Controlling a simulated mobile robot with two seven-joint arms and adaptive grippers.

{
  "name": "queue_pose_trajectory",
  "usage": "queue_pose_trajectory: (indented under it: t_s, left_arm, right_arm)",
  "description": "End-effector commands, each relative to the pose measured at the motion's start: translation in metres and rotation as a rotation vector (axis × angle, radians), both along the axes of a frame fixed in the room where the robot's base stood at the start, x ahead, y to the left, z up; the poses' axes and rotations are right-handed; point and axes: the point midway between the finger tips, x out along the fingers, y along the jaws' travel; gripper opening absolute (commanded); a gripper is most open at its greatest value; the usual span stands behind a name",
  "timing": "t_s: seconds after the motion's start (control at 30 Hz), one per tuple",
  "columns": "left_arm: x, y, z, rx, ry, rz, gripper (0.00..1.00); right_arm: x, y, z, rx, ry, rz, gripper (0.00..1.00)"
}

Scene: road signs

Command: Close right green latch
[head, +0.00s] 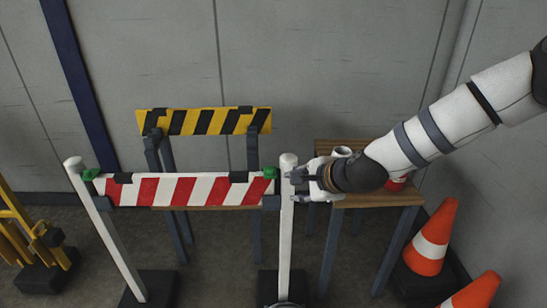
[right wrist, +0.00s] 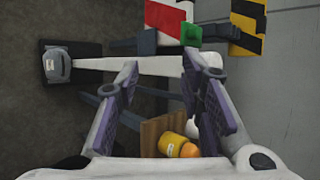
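A red-and-white striped board (head: 185,190) spans two white posts. The right green latch (head: 270,172) is at the board's right end, beside the right post (head: 286,235). In the right wrist view the green latch (right wrist: 191,35) lies beyond my fingertips, next to the post (right wrist: 120,64). The left green latch (head: 91,174) is at the other end. My right gripper (head: 296,184) is at the right side of the right post, near its top. In the right wrist view my right gripper (right wrist: 158,65) is open and empty, its fingers apart. Contact with the post cannot be told. My left gripper is not in view.
A yellow-and-black barrier (head: 205,121) stands behind the board. A wooden table (head: 375,198) stands under my right arm, with a yellow-and-orange item (right wrist: 175,147) by it. Orange cones (head: 432,238) stand at the right. A yellow folding frame (head: 20,230) is at the left.

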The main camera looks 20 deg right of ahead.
Motion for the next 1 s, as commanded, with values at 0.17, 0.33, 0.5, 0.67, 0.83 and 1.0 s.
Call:
queue_pose_trajectory:
  t_s: [0.17, 0.33, 0.5, 0.67, 0.83, 1.0]
  left_arm:
    - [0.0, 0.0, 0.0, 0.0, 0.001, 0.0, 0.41]
    - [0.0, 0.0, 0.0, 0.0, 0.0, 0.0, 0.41]
    - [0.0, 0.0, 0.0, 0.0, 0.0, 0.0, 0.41]
    - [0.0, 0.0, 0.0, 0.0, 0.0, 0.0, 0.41]
    - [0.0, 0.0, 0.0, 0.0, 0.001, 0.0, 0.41]
    - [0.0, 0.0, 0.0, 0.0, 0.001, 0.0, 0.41]
  right_arm:
    - [0.0, 0.0, 0.0, 0.0, 0.0, 0.0, 0.35]
    - [-0.011, -0.004, 0.013, 0.001, -0.003, -0.001, 0.35]
    - [-0.047, -0.013, 0.044, 0.004, -0.005, -0.001, 0.35]
    - [-0.072, -0.02, 0.067, 0.001, -0.004, 0.0, 0.35]
    - [-0.086, -0.024, 0.077, 0.001, 0.0, 0.001, 0.35]
    - [-0.088, -0.024, 0.078, 0.001, 0.001, 0.0, 0.35]
